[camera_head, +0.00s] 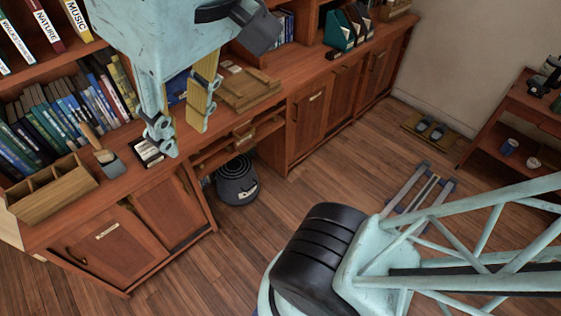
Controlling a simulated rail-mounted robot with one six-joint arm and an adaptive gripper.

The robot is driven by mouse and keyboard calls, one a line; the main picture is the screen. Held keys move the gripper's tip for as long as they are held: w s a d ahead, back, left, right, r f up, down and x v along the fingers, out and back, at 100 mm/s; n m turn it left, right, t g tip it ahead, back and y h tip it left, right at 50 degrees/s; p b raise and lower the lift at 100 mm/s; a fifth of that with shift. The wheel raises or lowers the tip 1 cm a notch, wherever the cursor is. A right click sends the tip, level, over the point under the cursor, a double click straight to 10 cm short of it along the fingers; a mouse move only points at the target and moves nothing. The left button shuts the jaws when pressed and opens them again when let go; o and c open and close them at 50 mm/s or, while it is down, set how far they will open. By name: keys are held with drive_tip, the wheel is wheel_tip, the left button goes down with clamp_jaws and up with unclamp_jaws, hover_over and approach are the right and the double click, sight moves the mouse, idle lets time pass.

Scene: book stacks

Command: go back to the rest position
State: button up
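My gripper (181,116) hangs at the upper left, pointing down from a pale teal arm link. Its two fingers with yellow pads stand apart, and I see only background between them. It is open and looks empty. It appears in front of the wooden counter (233,122); its height above the counter is hard to tell from this one view. No object of the task is named.
Books (62,118) fill shelves at the left. A brush (102,150), a wooden divided box (52,190) and a wooden tray (246,88) are on the counter. A dark round bin (237,182) stands below. A side table (525,112) is at the right.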

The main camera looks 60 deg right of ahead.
drive_tip(key=shift+s+f+b, duration=0.2)
drive_tip(key=shift+f+b, duration=0.7)
drive_tip(key=shift+f, duration=0.45)
drive_tip(key=shift+s+f+b, duration=0.15)
drive_tip(key=shift+f+b, duration=0.7)
drive_tip(key=shift+f, duration=0.5)
drive_tip(key=shift+d+f, duration=0.1)
wheel_tip(320, 180, down, 3)
drive_tip(key=b, duration=0.3)
drive_tip(key=shift+f, duration=0.1)
drive_tip(key=shift+s+d, duration=0.15)
drive_tip(key=shift+d, duration=0.05)
drive_tip(key=shift+c, duration=0.6)
